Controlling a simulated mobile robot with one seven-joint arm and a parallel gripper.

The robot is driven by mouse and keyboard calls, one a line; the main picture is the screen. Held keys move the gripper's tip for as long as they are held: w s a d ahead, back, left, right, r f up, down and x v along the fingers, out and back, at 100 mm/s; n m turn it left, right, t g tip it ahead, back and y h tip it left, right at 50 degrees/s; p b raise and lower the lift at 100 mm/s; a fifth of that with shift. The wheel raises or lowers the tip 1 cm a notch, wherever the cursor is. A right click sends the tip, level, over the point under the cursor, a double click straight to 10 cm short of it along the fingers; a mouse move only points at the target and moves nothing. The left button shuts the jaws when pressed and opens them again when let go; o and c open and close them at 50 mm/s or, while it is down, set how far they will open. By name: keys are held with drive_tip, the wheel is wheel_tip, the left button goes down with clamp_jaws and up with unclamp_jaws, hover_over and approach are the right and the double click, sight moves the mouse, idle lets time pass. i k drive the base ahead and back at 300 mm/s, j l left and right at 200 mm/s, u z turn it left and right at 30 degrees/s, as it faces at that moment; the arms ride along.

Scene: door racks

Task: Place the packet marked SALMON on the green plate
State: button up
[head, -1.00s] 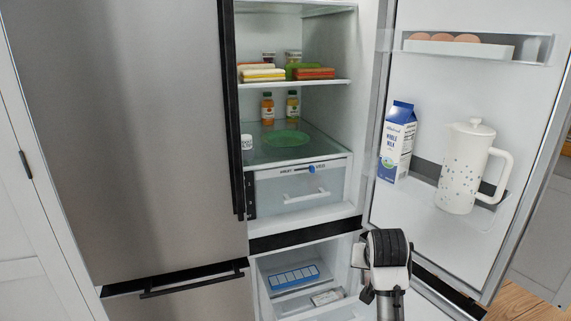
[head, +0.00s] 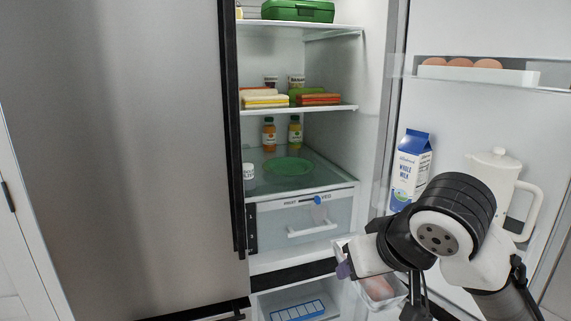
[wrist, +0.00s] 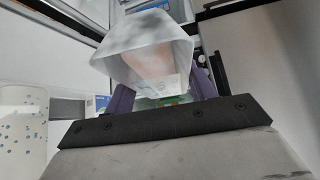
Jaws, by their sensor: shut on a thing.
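The green plate (head: 288,168) lies empty on the glass shelf above the fridge drawer, in the head view. My gripper (wrist: 163,92) is shut on a pale, clear-wrapped packet with pink contents (wrist: 150,58), held between its purple fingers. The packet also shows in the head view (head: 379,288), below and to the right of the plate, in front of the fridge opening. No marking on it can be read. My wrist hides part of the door and milk carton.
Two bottles (head: 269,135) stand behind the plate and a white tub (head: 249,172) to its left. A shelf with sandwiches (head: 318,99) hangs above. The open door, with milk carton (head: 410,168) and pitcher (head: 494,168), is at the right.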

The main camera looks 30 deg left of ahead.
sight(289, 168)
drive_tip(key=i+j, duration=0.5)
drive_tip(key=j, duration=0.15)
drive_tip(key=i+j, duration=0.5)
drive_tip(key=j+u, duration=0.15)
drive_tip(key=u, duration=0.25)
